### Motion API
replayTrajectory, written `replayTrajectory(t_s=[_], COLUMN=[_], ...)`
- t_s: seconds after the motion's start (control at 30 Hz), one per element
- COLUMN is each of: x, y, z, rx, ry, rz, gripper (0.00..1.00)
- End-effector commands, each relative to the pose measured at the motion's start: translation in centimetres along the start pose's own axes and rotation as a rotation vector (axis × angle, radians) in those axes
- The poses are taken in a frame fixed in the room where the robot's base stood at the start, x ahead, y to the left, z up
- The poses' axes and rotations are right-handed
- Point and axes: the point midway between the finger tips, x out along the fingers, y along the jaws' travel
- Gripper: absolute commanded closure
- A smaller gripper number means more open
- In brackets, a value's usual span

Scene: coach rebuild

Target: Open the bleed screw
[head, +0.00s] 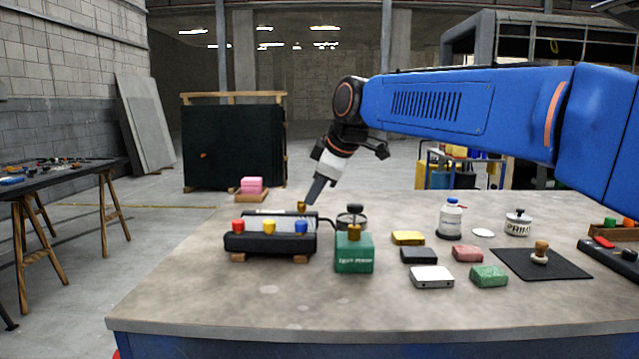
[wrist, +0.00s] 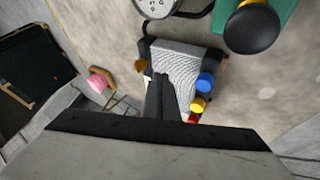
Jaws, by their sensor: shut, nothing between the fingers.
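A finned silver block with a black body (head: 270,243) lies on wooden blocks on the table; its ribbed top (wrist: 185,62) shows in the wrist view. A small brass knob (head: 301,206), which looks like the bleed screw, stands at the block's far right end; it also shows in the wrist view (wrist: 139,66). My gripper (head: 309,202) points down beside the knob, its fingers together and empty. In the wrist view the dark fingertips (wrist: 158,78) are over the block's edge, a little apart from the brass knob. Whether they touch the block I cannot tell.
Red (head: 238,225), yellow (head: 268,226) and blue (head: 301,226) caps line the block's near side. A green box (head: 354,253) with a knob and a round gauge-like part (head: 351,219) stand close right. Several coloured blocks and jars lie further right; the table's front is clear.

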Motion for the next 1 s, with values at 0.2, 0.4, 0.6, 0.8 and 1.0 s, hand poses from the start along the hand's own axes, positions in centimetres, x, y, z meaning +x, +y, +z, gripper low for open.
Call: replayTrajectory(t_s=[0.2,0.4,0.6,0.8,1.0], x=[3.9,5.0,5.4,5.5,5.5], y=[-0.1,2.5,3.5,3.6,3.5], z=[0.1,0.1,0.0,0.0,0.0], rx=[0.0,0.002,0.001,0.001,0.0], ry=[-0.001,-0.001,0.0,0.0,0.001], rz=[-0.002,0.001,0.001,0.001,0.0], gripper=[1.0,1.0,1.0,1.0,1.0])
